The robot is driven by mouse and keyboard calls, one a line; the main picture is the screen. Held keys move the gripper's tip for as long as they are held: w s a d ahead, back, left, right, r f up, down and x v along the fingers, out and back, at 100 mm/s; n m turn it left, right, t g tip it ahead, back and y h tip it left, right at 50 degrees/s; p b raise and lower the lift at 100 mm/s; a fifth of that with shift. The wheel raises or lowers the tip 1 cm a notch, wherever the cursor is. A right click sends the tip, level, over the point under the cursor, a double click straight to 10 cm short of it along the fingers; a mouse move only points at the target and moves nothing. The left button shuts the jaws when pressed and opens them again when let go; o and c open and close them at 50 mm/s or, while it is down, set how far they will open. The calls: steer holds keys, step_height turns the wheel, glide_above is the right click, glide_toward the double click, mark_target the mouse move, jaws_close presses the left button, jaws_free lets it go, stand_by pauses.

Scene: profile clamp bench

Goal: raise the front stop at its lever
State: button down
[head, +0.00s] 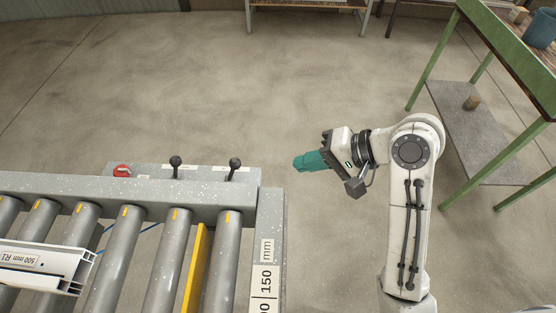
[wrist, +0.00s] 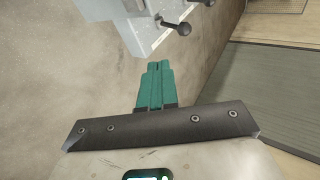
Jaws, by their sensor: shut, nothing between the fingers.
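Two black-knobbed levers stand on the grey control ledge beyond the roller bench in the head view: a left lever (head: 176,162) and a right lever (head: 235,163). Their labels are too small to read, so I cannot tell which is the front stop's. A yellow bar (head: 197,268) shows between the rollers near the bench's right end; I cannot tell its height. My gripper (head: 297,163), with teal fingers, is shut and empty, in the air to the right of the levers. In the wrist view its fingertips (wrist: 158,65) are apart from a black knob (wrist: 183,28).
A white profile (head: 45,267) lies on the rollers at left. A red button (head: 122,170) sits left of the levers. The bench's end rail (head: 268,230) carries a mm scale. A green table (head: 530,75) stands at right. Open floor (head: 270,85) lies beyond the bench.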

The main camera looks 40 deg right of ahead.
steer(key=b, duration=0.1)
glide_toward(233, 172)
step_height(233, 172, down, 3)
steer(key=shift+w+a+r+p, duration=0.2)
steer(key=shift+w+a+r, duration=0.05)
steer(key=shift+w, duration=0.4)
steer(key=shift+w+a+r+p, duration=0.15)
steer(key=shift+w+a+r, duration=0.1)
steer(key=shift+w, duration=0.4)
